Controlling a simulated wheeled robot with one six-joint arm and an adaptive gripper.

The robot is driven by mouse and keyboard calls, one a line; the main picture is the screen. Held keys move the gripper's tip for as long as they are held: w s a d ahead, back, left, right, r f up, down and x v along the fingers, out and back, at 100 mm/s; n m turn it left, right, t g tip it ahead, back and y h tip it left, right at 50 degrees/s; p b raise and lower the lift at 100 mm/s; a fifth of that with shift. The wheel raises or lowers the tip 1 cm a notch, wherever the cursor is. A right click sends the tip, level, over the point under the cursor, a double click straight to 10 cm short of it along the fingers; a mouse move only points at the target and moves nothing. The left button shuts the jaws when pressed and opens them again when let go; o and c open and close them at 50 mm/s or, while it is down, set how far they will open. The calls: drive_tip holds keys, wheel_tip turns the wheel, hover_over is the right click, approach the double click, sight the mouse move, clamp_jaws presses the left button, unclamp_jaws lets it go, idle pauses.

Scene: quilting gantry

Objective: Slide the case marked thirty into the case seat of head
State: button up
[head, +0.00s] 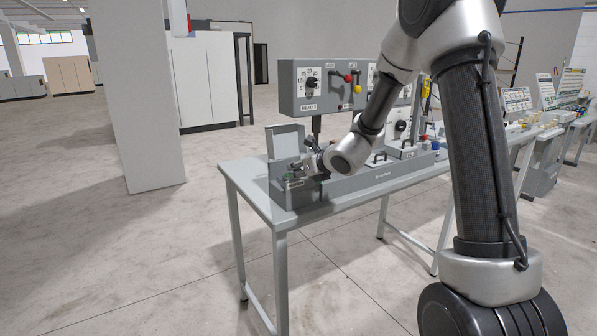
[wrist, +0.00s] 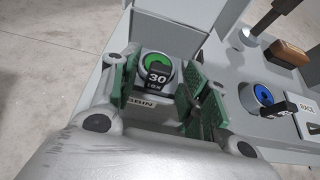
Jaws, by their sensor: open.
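The case marked 30 (wrist: 157,79) shows in the wrist view with a black label tab in front of a green disc. It sits in a grey box labelled with a word ending in "BIN" (wrist: 143,103). My gripper (wrist: 160,88) is open, with its green-padded fingers on either side of the case. In the head view my gripper (head: 312,165) reaches into the open-lidded grey box (head: 285,150) at the table's left end. A panel marked as a numbered head (head: 308,92) stands behind it. The case seat cannot be made out.
A blue round part with a black tab (wrist: 264,96) sits right of my gripper, near a plate marked RACE (wrist: 307,110). A brown block (wrist: 289,56) and a dark post (wrist: 262,22) stand behind. The grey table (head: 245,180) has a long low tray; the floor left is clear.

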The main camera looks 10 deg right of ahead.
drive_tip(key=v, duration=1)
drive_tip(key=s+a+f+n+g+y, duration=0.1)
drive_tip(key=s+f+n+g+y, duration=0.2)
drive_tip(key=s+n+g, duration=1.15)
drive_tip(key=s+d+r+n+t+h, duration=0.3)
drive_tip(key=s+d+n, duration=0.3)
drive_tip(key=s+n, duration=0.3)
drive_tip(key=s+d+r+n+t+h, duration=0.3)
drive_tip(key=s+d+r+n+t, duration=0.1)
drive_tip(key=s+n, duration=0.5)
drive_tip(key=shift+s+d+r+h, duration=0.4)
drive_tip(key=shift+s+d+r, duration=0.3)
drive_tip(key=shift+d, duration=0.6)
